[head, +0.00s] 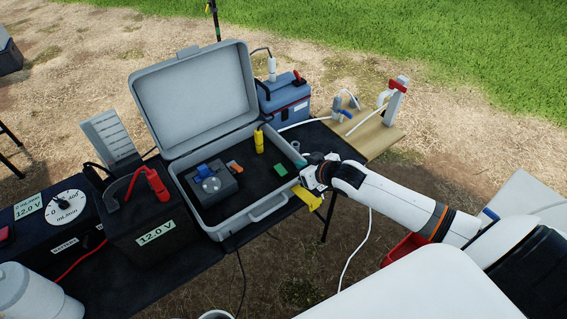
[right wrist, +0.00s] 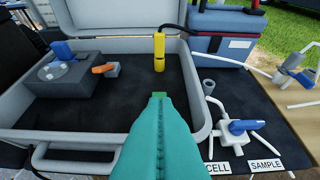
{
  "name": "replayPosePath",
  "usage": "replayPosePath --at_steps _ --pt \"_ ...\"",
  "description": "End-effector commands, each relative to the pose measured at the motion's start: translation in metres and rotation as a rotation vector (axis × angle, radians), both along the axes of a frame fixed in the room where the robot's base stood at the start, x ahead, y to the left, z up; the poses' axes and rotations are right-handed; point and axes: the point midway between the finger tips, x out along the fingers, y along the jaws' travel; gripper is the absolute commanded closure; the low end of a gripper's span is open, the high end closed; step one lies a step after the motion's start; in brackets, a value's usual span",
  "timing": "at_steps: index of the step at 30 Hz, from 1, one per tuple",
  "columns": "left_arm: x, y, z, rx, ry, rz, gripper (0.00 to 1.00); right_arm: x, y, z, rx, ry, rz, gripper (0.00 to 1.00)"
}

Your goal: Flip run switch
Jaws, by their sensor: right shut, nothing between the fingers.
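I cannot tell for sure which part is the run switch. An orange lever-like part (head: 234,166) sits beside a dark box (head: 213,185) with a blue part on top, inside the open grey case (head: 268,205). In the right wrist view the orange part (right wrist: 104,68) is left of my fingers. A red part (head: 4,234) shows at the left edge, on the black dial box (head: 62,222). My right gripper (head: 305,161) is shut and empty at the case's right side. My left gripper is not in view.
A yellow probe (right wrist: 159,52) stands in the case. The raised lid (head: 197,95) blocks the back. A battery (head: 152,222) stands left of the case. A blue-handled valve (right wrist: 236,129) with tubing lies right of my fingers. A blue cooler (head: 285,100) stands behind.

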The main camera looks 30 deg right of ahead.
Motion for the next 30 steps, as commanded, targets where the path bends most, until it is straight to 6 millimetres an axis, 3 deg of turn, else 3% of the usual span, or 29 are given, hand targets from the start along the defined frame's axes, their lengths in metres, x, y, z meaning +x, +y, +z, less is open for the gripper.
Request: replayPosePath --at_steps 14,30 --pt "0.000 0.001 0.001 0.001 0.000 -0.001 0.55 0.008 -0.001 -0.001 0.005 -0.007 -0.001 1.00" --pt "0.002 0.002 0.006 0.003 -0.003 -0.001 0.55 0.087 0.011 -0.054 0.003 -0.007 -0.001 1.00"
